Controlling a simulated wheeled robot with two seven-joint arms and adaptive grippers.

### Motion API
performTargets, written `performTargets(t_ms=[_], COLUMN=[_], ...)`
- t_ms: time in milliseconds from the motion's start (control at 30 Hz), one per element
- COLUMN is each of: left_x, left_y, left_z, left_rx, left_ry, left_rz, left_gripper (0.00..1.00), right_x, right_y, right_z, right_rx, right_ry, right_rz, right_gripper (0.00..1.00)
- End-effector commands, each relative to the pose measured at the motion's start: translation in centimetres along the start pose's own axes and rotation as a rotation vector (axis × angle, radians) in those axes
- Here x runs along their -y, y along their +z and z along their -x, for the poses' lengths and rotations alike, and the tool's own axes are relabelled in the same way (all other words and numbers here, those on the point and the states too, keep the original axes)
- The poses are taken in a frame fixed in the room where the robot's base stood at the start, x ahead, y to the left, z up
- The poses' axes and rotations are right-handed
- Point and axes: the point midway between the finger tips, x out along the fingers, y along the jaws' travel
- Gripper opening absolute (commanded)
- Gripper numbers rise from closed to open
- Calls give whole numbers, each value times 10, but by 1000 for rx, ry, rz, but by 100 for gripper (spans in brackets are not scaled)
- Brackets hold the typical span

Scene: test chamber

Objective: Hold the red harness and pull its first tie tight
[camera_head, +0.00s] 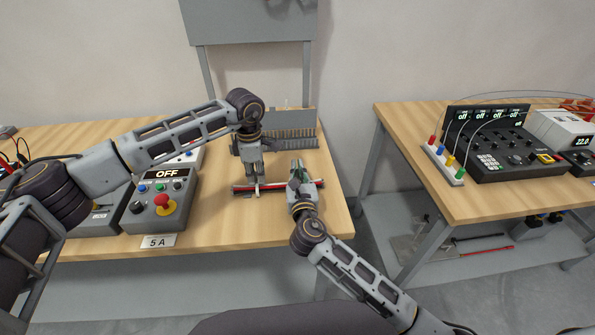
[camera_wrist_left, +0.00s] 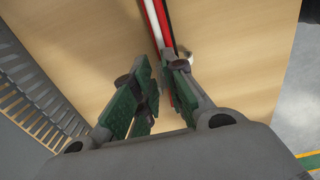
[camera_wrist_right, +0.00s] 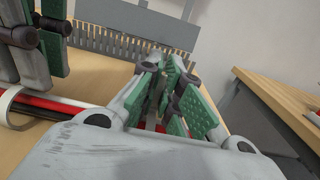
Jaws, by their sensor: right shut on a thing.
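My right gripper (camera_head: 295,175) is shut on the harness, right of the left gripper. Its fingers partly hide the wires.
A grey comb-like rack (camera_head: 290,139) stands behind the harness. A control box (camera_head: 160,204) with a red button and an OFF display is to the left. A second table (camera_head: 480,200) with instruments stands to the right, across a gap.

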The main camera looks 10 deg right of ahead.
Motion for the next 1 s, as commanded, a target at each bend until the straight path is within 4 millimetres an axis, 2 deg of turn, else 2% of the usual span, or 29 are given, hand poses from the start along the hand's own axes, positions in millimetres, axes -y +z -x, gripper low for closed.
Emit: performTargets(t_ms=[67,1000], left_x=[0,0], left_y=[0,0], left_z=[0,6], left_rx=[0,0], left_ry=[0,0], left_rz=[0,0], left_gripper=[0,0], right_x=[0,0], right_y=[0,0], right_z=[0,0], right_rx=[0,0], right_ry=[0,0], right_rz=[0,0], right_gripper=[0,0])
